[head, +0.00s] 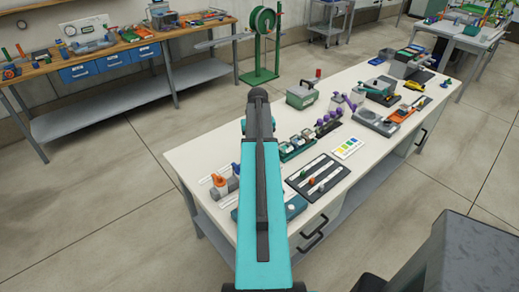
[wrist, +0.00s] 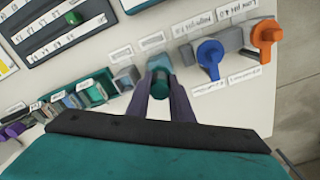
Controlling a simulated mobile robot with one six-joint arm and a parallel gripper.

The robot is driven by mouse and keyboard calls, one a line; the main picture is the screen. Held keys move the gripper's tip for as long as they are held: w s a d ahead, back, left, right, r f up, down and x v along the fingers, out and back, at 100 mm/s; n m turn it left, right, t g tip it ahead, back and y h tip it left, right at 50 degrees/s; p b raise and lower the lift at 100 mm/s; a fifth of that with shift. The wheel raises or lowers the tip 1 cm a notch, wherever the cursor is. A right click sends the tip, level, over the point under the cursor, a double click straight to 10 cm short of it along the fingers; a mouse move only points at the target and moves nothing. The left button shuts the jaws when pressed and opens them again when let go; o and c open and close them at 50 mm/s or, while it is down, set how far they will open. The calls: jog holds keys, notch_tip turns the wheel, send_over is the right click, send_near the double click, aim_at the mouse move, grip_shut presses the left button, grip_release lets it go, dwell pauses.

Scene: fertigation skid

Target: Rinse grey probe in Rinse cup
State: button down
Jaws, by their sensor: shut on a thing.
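I cannot tell whether this piece is the grey probe. A small grey block (wrist: 125,78) stands just left of the fingers, beside printed labels. I cannot make out which thing is the Rinse cup; the label print is too small and turned. In the head view my arm hides the gripper.
Grey blocks with a blue handle (wrist: 210,55) and an orange handle (wrist: 265,38) stand close on the right. A row of green and grey pieces (wrist: 90,92) lies left. A dark board (head: 318,178) and a colour chart (head: 347,148) lie on the white bench (head: 200,150).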

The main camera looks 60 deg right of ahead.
jog(key=shift+f, duration=0.2)
jog(key=shift+f+b, duration=0.35)
jog(key=shift+f, duration=0.3)
jog(key=shift+r, duration=0.1)
jog(key=shift+r+p, duration=0.5)
jog(key=shift+r, duration=0.25)
jog(key=shift+f, duration=0.15)
jog(key=shift+f+b, duration=0.35)
jog(key=shift+f, duration=0.35)
jog(key=shift+r, duration=0.1)
jog(key=shift+r+p, duration=2.4)
jog(key=shift+r, duration=1.8)
